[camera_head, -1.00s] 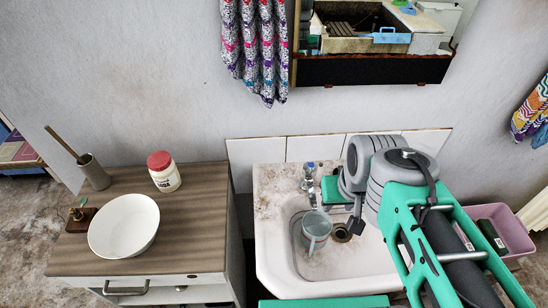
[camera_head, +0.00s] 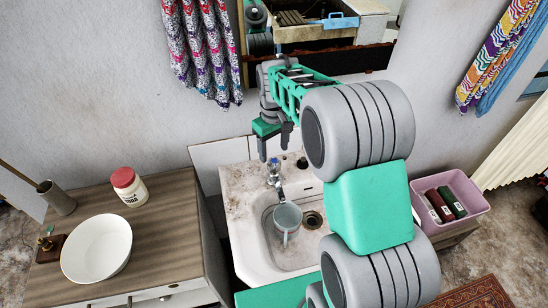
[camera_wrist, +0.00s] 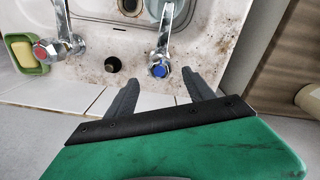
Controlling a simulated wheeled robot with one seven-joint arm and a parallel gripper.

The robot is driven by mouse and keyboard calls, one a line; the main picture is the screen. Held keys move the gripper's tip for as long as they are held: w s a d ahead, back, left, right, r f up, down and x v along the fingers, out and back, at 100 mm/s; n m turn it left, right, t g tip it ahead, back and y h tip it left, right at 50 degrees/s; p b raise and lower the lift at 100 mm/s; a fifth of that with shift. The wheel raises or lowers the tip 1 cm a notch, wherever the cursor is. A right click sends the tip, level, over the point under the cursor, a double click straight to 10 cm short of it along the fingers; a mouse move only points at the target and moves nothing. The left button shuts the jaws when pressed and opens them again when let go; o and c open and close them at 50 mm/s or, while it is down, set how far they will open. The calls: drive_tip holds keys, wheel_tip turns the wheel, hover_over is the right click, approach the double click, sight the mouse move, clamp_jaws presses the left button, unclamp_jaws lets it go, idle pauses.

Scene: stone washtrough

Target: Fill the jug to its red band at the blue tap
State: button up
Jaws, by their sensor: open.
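The jug (camera_head: 287,218) is a grey-blue, open-topped vessel standing in the sink basin, left of the drain. Its red band and any water inside cannot be made out. The blue tap (camera_head: 274,168) stands at the sink's back, its spout reaching toward the jug. Its blue-capped knob shows in the wrist view (camera_wrist: 160,70). My gripper (camera_head: 274,148) is open and empty at the back wall, above the blue tap. In the wrist view its two fingers (camera_wrist: 162,92) lie apart on either side of the knob, apparently not touching it.
A red-capped tap (camera_wrist: 45,52), a black plug (camera_wrist: 113,64) and soap in a green dish (camera_wrist: 25,55) are along the sink's back. A wooden cabinet (camera_head: 160,220) with a white bowl (camera_head: 97,248) stands left. A pink crate (camera_head: 470,190) stands right.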

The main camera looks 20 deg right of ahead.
sight(274, 160)
wheel_tip(274, 160, down, 6)
drive_tip(key=shift+d+r+p, duration=0.1)
drive_tip(key=shift+r+p, duration=0.15)
drive_tip(key=shift+p, duration=0.2)
